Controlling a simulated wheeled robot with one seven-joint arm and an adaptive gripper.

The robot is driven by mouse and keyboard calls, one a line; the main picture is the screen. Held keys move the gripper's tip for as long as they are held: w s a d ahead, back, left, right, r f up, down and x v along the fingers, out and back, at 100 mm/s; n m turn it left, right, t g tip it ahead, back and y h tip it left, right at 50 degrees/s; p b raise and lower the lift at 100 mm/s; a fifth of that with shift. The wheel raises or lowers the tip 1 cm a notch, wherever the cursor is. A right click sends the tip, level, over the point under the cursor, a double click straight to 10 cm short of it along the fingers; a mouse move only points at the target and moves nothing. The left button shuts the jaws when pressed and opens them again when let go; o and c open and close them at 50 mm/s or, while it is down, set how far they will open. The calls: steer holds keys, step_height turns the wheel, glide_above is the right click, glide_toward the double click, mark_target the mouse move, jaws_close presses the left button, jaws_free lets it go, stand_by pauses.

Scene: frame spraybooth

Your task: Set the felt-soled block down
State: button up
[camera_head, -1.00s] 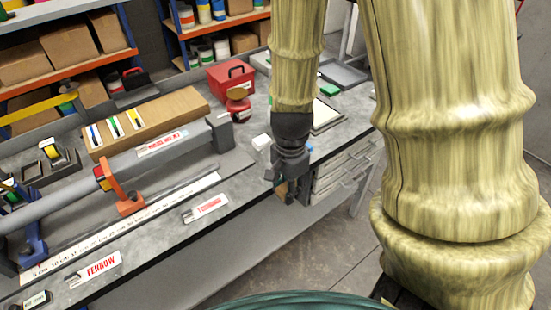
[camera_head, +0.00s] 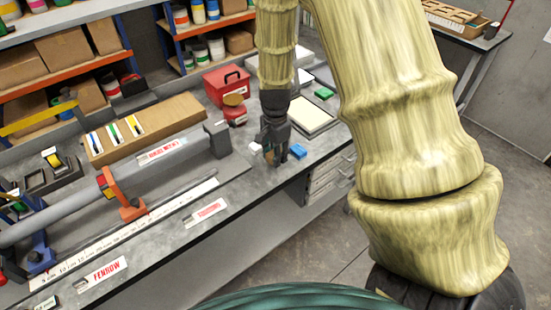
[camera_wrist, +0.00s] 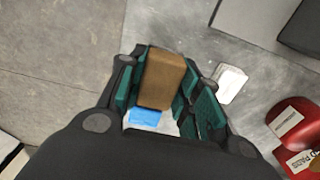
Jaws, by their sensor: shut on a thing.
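My gripper (camera_head: 275,158) is at the right part of the grey workbench (camera_head: 235,185), low over its top. In the wrist view my gripper (camera_wrist: 160,105) is shut on a brown block (camera_wrist: 163,78), which sits between its dark green finger pads. In the head view the fingers mostly hide the block. I cannot see the block's felt sole, nor whether its underside touches the bench. A blue piece (camera_head: 297,151) lies just right of the gripper, and a small white piece (camera_head: 255,148) lies just left. The wrist view shows the blue piece (camera_wrist: 146,117) and the white piece (camera_wrist: 231,82).
A red toolbox (camera_head: 228,84) and a red tape dispenser (camera_head: 234,112) stand behind, left of my arm. A framed pale panel (camera_head: 303,117) and a green block (camera_head: 324,93) lie behind right. A long grey tube (camera_head: 80,203) with an orange clamp (camera_head: 118,195) fills the left.

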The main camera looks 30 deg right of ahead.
steer(key=shift+f+p, duration=0.75)
steer(key=shift+f, duration=1)
steer(key=o, duration=0.9)
steer(key=shift+f, duration=0.15)
steer(key=shift+r+b, duration=1.65)
steer(key=shift+r, duration=4.55)
